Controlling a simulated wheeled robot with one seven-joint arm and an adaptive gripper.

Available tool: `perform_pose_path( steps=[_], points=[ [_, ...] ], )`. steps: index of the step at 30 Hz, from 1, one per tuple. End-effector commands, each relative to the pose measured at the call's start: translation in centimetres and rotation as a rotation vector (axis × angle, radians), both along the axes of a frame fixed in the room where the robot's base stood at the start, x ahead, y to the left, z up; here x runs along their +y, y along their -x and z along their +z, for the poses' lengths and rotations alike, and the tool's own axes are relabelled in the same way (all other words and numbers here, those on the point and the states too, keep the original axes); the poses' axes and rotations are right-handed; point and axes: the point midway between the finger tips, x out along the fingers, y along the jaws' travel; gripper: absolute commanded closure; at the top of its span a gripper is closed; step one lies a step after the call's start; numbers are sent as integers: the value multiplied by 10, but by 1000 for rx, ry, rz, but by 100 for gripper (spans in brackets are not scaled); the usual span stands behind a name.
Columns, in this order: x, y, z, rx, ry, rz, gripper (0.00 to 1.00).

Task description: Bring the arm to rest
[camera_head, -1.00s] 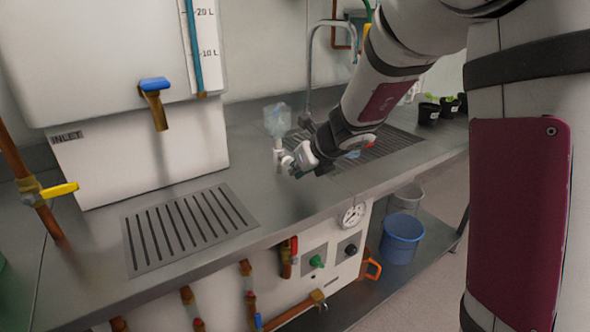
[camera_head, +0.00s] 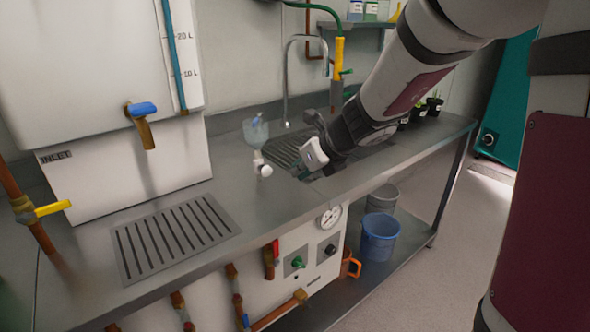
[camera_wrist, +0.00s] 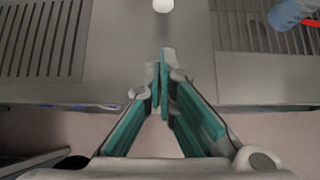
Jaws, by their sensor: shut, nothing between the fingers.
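My arm reaches in from the upper right in the head view. My gripper (camera_head: 302,175) is above the front part of the steel bench (camera_head: 245,205), to the right of a small clear, bluish vessel with a white fitting. In the wrist view my gripper (camera_wrist: 165,78) has its green-padded fingers drawn together at the tips, with nothing between them. The fingertips are over the bench's front edge, with floor visible below.
The clear vessel (camera_head: 256,131) and white fitting (camera_head: 262,167) stand near my gripper. A tall tap (camera_head: 286,80) is behind. A white tank (camera_head: 75,60) with a blue-handled spout is at left. Buckets (camera_head: 380,238) sit on the lower shelf. Floor at right is clear.

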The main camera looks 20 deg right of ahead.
Motion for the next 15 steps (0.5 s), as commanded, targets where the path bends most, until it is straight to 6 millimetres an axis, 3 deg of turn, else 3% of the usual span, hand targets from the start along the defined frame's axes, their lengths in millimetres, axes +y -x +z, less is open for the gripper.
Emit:
perform_pose_path(
  steps=[12, 15],
  points=[
    [0, 0, 0, -1, 2, 2, 100],
    [6, 6, 9, -14, 29, 53, 100]
  ],
)
